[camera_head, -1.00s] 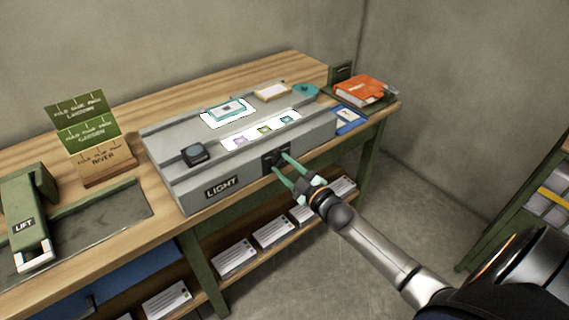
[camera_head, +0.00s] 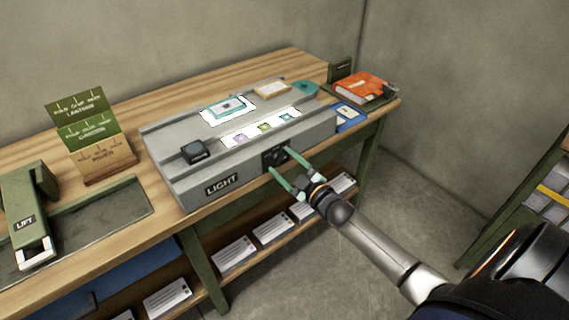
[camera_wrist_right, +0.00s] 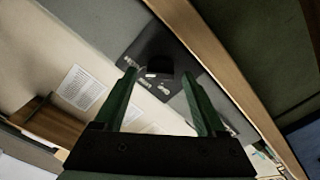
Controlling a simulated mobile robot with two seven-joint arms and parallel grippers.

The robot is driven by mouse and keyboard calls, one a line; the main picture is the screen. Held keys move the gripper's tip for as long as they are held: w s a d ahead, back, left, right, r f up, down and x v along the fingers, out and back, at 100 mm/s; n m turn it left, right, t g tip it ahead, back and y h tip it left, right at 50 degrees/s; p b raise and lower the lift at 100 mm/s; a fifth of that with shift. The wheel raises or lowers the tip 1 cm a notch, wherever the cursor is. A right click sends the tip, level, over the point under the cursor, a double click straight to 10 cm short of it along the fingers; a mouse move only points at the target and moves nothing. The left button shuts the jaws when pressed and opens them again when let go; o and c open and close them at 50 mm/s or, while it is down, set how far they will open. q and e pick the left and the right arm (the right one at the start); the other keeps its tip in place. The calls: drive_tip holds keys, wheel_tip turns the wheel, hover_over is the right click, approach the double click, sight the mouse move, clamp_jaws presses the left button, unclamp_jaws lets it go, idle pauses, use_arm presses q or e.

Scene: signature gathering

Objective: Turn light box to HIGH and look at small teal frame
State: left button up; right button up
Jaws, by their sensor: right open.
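The grey light box (camera_head: 185,185), marked LIGHT, sits on the wooden bench with its top panels lit white. A dark control panel with a black knob (camera_head: 276,155) is on its front face. The knob (camera_wrist_right: 160,66) also shows in the right wrist view, ahead of the fingers; its setting cannot be read. The small teal frame (camera_head: 226,107) lies on the rear lit panel. My right gripper (camera_head: 286,170) is open and empty just in front of the knob, apart from it. In the wrist view the right gripper's green fingers (camera_wrist_right: 160,95) are spread. My left gripper is not in view.
A dark block (camera_head: 195,152) sits on the box's left end. An orange frame (camera_head: 272,89) and a teal item (camera_head: 305,88) lie at its right. A red book (camera_head: 359,86) is on the bench's right end. A LIFT device (camera_head: 30,215) and signs (camera_head: 82,120) stand left.

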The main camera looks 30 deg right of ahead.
drive_tip(key=s+d, duration=0.1)
drive_tip(key=s, duration=1.1)
drive_tip(key=shift+s, duration=0.25)
drive_tip(key=s+a+f+m+g+p, duration=0.2)
drive_tip(key=s+a+f+m+g, duration=0.1)
drive_tip(key=s+a, duration=0.4)
drive_tip(key=s+a+f+m+g+y+p, duration=0.1)
drive_tip(key=s+a+f+m+g+p, duration=0.2)
drive_tip(key=s+a+f+g, duration=0.3)
drive_tip(key=s+a+f, duration=0.1)
drive_tip(key=a+f, duration=0.1)
drive_tip(key=a, duration=0.3)
drive_tip(key=shift+s+a+f+m, duration=0.15)
drive_tip(key=shift+f+m, duration=0.05)
drive_tip(key=shift+m, duration=0.2)
idle(2.8)
